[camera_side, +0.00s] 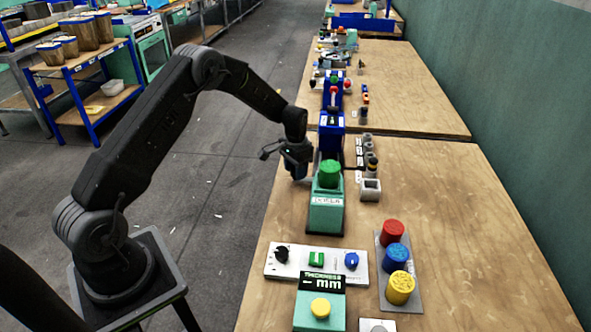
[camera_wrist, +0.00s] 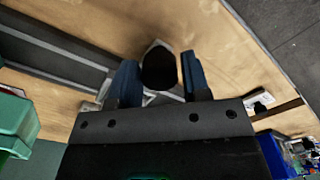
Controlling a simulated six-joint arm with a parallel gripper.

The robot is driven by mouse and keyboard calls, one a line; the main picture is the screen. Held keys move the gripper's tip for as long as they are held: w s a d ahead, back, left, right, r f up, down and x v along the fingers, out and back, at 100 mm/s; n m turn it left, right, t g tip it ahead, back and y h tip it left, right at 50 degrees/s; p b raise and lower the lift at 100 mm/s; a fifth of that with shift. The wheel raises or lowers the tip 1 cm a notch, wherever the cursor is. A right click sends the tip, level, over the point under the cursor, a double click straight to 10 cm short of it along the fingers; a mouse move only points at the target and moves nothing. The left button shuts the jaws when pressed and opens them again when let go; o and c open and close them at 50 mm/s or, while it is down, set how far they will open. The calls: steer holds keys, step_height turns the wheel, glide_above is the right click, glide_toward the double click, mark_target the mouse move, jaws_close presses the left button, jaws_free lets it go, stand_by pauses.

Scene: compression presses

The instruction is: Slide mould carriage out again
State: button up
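My gripper (camera_side: 297,168) is low beside the bench's left edge, left of the blue press (camera_side: 331,135) and the green press (camera_side: 326,205) in the side view. In the wrist view its two blue fingers (camera_wrist: 160,76) are apart. A black round knob (camera_wrist: 159,68) on a pale grey piece lies between them. Narrow gaps seem to show beside the knob, and I see no firm grip on it. The knob may belong to the mould carriage, but I cannot tell. The carriage itself is not clearly seen in the side view.
A green cylinder (camera_side: 329,173) tops the green press. A panel (camera_side: 315,262) with knobs and a red, blue and yellow stack plate (camera_side: 399,273) stand nearer. Small grey blocks (camera_side: 371,189) sit right of the presses. Wooden bench surface is clear at right.

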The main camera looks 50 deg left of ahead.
steer(key=shift+o, duration=1.4)
step_height(320, 180, up, 14)
steer(key=s+d+r+t, duration=0.3)
steer(key=s+d+r, duration=0.8)
steer(key=s+r, duration=0.25)
steer(key=s+d+t, duration=0.1)
steer(key=s+d, duration=0.2)
steer(key=s, duration=0.5)
steer(key=s+d+t, duration=0.1)
steer(key=s+d, duration=0.2)
steer(key=s, duration=0.6)
steer(key=shift+s+d+r+t, duration=0.15)
steer(key=shift+d+r+t, duration=0.1)
steer(key=shift+r+t, duration=0.05)
